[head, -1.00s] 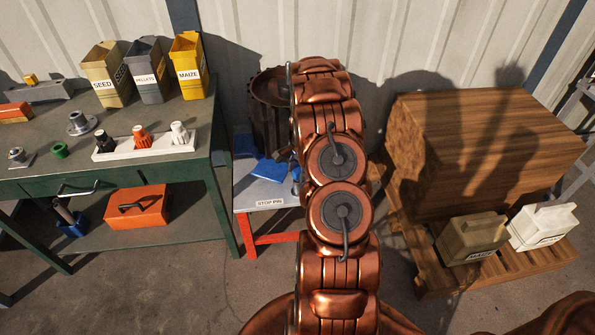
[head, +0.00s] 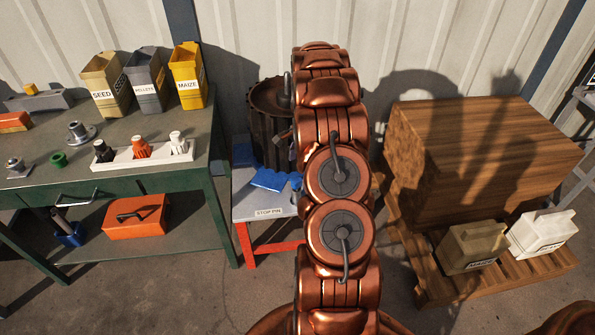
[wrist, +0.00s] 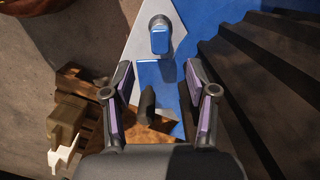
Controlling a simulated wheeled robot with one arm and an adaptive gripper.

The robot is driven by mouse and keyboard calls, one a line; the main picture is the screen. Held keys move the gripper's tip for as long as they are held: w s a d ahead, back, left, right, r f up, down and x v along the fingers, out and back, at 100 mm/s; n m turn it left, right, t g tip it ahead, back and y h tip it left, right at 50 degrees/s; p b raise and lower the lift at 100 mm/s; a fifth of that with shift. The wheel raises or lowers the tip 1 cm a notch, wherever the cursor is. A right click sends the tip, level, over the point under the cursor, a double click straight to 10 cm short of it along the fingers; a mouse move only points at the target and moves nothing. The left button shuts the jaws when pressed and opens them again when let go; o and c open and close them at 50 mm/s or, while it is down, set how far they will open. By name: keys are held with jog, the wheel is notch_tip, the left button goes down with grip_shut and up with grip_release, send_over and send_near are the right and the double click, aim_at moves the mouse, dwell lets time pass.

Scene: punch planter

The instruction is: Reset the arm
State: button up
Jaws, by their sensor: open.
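My gripper (wrist: 157,82) shows in the wrist view with its two fingers spread apart and nothing clearly held. A blue-topped piece (wrist: 160,38) stands just beyond the fingertips on a pale grey surface, apart from the fingers. A small dark shape shows between the fingers; I cannot tell what it is. In the head view my copper arm rises through the middle and hides most of the gripper. The small red-legged table (head: 258,200) labelled STOP PIN, with a blue piece (head: 268,180) on it, is left of the arm.
A green workbench (head: 120,182) with a white tool rack (head: 118,161) and seed, pellets and maize bins (head: 188,80) stands at left. A dark ribbed drum (head: 270,105) is behind the small table. A wooden crate (head: 480,150) on a pallet, with two jugs (head: 470,245), stands at right.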

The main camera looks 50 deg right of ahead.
jog(key=shift+d+r, duration=0.15)
jog(key=shift+r, duration=1.05)
